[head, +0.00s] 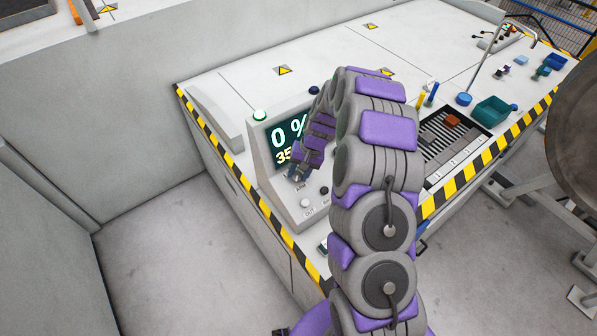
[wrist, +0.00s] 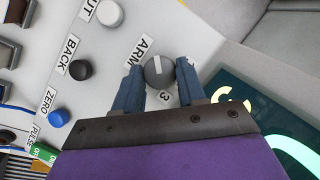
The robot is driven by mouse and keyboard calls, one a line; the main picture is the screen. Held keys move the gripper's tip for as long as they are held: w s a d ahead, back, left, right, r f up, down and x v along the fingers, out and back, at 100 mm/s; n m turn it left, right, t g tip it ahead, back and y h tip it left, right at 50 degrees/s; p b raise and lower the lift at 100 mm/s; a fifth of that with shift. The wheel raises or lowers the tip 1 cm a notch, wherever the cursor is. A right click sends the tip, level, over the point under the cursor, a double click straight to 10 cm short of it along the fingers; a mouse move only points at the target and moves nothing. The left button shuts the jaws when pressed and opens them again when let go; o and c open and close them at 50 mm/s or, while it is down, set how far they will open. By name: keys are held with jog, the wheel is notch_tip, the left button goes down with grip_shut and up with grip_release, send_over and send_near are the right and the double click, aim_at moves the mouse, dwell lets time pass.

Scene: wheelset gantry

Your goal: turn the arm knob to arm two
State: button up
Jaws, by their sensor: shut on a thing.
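The arm knob (wrist: 157,67) is a round grey knob with a pale pointer line, seen in the wrist view on the pale panel beside the label ARM. A digit 3 is printed near it on the side toward me; other position marks are hidden or not readable. My gripper (wrist: 160,78) has its two blue fingers on either side of the knob, shut on it. In the head view, my gripper (head: 298,176) is at the sloped front of the control console (head: 264,160), and the knob is hidden there.
On the panel are a white button (wrist: 110,13), a black BACK button (wrist: 80,70), a blue ZERO button (wrist: 58,118) and a green PULSE button (wrist: 46,153). The display (head: 284,135) shows 0 %. A teal bin (head: 492,111) and small parts stand farther right on the bench.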

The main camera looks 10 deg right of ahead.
jog(key=shift+w+d, duration=0.1)
jog(key=shift+w, duration=0.05)
jog(key=o, duration=0.9)
jog(key=shift+w, duration=0.1)
jog(key=shift+c, duration=0.2)
jog(key=shift+o, duration=0.9)
jog(key=shift+r, duration=0.1)
jog(key=p+v, duration=0.2)
jog(key=v, duration=1.5)
